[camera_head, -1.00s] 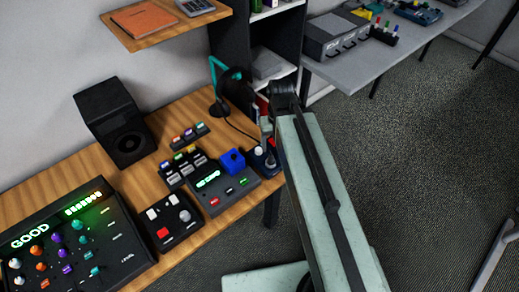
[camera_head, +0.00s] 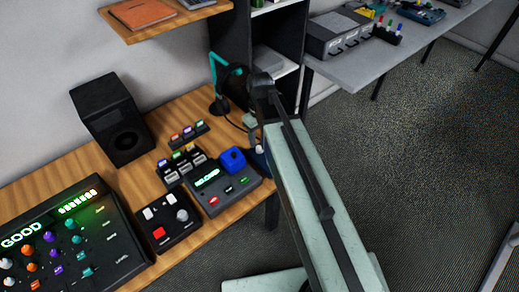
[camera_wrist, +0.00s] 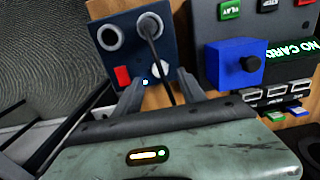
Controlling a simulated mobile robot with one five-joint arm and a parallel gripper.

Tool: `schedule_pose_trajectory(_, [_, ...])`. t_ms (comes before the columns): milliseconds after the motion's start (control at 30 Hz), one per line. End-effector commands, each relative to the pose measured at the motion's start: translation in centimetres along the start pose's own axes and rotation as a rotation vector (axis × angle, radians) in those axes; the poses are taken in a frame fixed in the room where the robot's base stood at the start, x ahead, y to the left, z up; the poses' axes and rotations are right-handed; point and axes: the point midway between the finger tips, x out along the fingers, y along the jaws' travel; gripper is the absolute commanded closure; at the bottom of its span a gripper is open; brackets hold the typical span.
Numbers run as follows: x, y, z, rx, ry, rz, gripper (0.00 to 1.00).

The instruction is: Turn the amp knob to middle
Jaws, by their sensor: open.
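The dark blue box (camera_wrist: 95,58), which looks like the amp, carries two round sockets, a red rocker switch (camera_wrist: 122,76) and a pale round knob (camera_wrist: 158,69). A small bright dot shows beside the knob; its exact setting is not clear. My gripper (camera_wrist: 160,82) is open, its two fingers on either side of the knob in the wrist view. I cannot tell whether they touch it. A black cable runs from one socket down across the knob's edge. In the head view the box (camera_head: 257,158) is mostly hidden behind my arm.
A grey device with a blue block (camera_wrist: 228,65) and a "NO CARD" display stands close beside the box; the block also shows in the head view (camera_head: 232,160). A teal lamp (camera_head: 222,85) stands behind. A mixer (camera_head: 75,240) and a black speaker (camera_head: 112,118) are left.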

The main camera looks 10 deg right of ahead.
Motion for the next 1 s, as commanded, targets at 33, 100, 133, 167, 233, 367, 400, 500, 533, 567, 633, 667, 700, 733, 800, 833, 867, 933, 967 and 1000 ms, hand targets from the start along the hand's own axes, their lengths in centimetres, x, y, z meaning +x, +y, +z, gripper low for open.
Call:
schedule_pose_trajectory(33, [1.9, 0.0, 0.0, 0.000, 0.000, 0.000, 0.52])
schedule_pose_trajectory(100, [3.2, 0.0, 0.0, 0.001, 0.000, 0.000, 0.52])
schedule_pose_trajectory(133, [3.7, 0.0, 0.0, 0.001, 0.000, 0.000, 0.52])
schedule_pose_trajectory(167, [4.1, 0.0, 0.0, 0.001, 0.000, 0.000, 0.52])
schedule_pose_trajectory(233, [4.7, 0.0, 0.0, 0.001, 0.000, 0.000, 0.52])
schedule_pose_trajectory(367, [4.8, 0.0, 0.0, 0.001, 0.000, 0.000, 0.52])
schedule_pose_trajectory(400, [4.8, 0.0, 0.0, 0.001, 0.000, 0.000, 0.52])
schedule_pose_trajectory(500, [4.6, 0.0, 0.0, 0.001, 0.000, 0.000, 0.52])
schedule_pose_trajectory(533, [4.6, 0.0, 0.0, 0.001, 0.000, 0.000, 0.52])
schedule_pose_trajectory(567, [4.6, 0.0, 0.0, 0.001, 0.000, 0.000, 0.61])
schedule_pose_trajectory(633, [4.6, 0.0, 0.0, 0.001, 0.000, 0.000, 0.80])
schedule_pose_trajectory(667, [4.6, 0.0, 0.0, 0.001, 0.000, 0.000, 0.88])
schedule_pose_trajectory(700, [4.6, 0.0, 0.0, 0.001, 0.000, 0.000, 0.99])
schedule_pose_trajectory(733, [4.6, 0.0, 0.0, 0.001, 0.000, 0.000, 1.00])
schedule_pose_trajectory(800, [4.6, 0.0, 0.0, 0.002, 0.000, 0.000, 1.00])
schedule_pose_trajectory(833, [4.6, 0.0, 0.0, 0.002, 0.000, 0.000, 1.00])
schedule_pose_trajectory(867, [4.6, 0.0, 0.0, 0.003, 0.000, 0.000, 1.00])
schedule_pose_trajectory(933, [4.6, 0.0, 0.0, 0.008, 0.000, 0.000, 1.00])
schedule_pose_trajectory(967, [4.6, 0.0, 0.0, 0.013, 0.000, 0.000, 1.00])
schedule_pose_trajectory(1000, [4.6, 0.0, 0.0, 0.021, 0.000, 0.000, 1.00])
